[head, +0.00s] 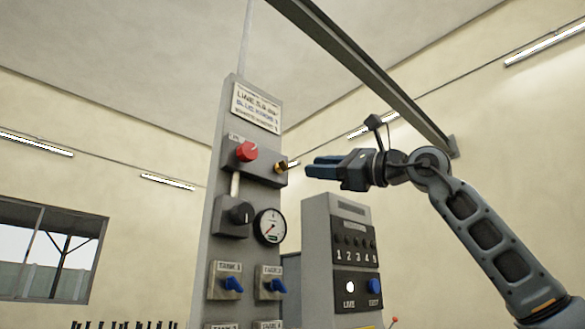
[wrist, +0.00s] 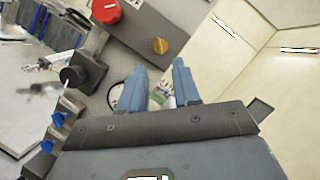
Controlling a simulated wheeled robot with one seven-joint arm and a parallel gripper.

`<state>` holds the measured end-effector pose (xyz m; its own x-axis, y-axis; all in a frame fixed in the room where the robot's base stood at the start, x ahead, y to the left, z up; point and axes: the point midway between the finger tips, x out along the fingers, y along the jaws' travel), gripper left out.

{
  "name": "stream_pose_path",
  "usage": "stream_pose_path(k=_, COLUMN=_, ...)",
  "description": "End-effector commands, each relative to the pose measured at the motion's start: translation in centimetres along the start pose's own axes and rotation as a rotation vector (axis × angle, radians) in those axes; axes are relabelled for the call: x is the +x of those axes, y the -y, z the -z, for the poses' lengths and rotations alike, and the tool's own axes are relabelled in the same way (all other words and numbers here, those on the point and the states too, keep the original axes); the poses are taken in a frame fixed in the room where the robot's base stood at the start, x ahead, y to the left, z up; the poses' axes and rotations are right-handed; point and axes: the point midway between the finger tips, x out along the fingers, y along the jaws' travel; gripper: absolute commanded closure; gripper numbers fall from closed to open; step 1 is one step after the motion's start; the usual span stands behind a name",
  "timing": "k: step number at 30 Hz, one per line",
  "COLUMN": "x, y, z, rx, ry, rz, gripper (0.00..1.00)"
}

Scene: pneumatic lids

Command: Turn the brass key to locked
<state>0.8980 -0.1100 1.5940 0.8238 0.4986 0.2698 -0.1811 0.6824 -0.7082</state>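In the wrist view the brass key (wrist: 160,45) is a small orange-yellow round piece on the grey box, above and ahead of the fingers. My gripper (head: 312,167) is just right of the key in the head view, with a small gap between. In the wrist view my gripper (wrist: 160,80) has its two blue fingers apart, with nothing held between them. Any lock marking by the key is too small to read.
The red knob (head: 247,151) sits left of the key. Below are a black knob (head: 240,213), a round gauge (head: 270,226) and blue tank handles (head: 232,285). Open air surrounds my gripper.

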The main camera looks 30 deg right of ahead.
Motion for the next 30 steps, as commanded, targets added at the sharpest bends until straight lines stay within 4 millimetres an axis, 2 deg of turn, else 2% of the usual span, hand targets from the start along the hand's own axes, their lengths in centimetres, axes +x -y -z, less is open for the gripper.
stream_pose_path(k=9, x=4.6, y=0.0, z=-0.2, rx=0.002, ry=0.003, rz=-0.002, gripper=0.68)
stream_pose_path(k=15, x=6.8, y=0.0, z=-0.1, rx=0.003, ry=0.003, rz=-0.002, gripper=0.68)
stream_pose_path(k=26, x=7.5, y=-0.1, z=0.0, rx=0.002, ry=0.003, rz=0.000, gripper=0.68)
stream_pose_path(k=30, x=7.5, y=-0.1, z=0.0, rx=0.002, ry=0.003, rz=-0.001, gripper=0.79)
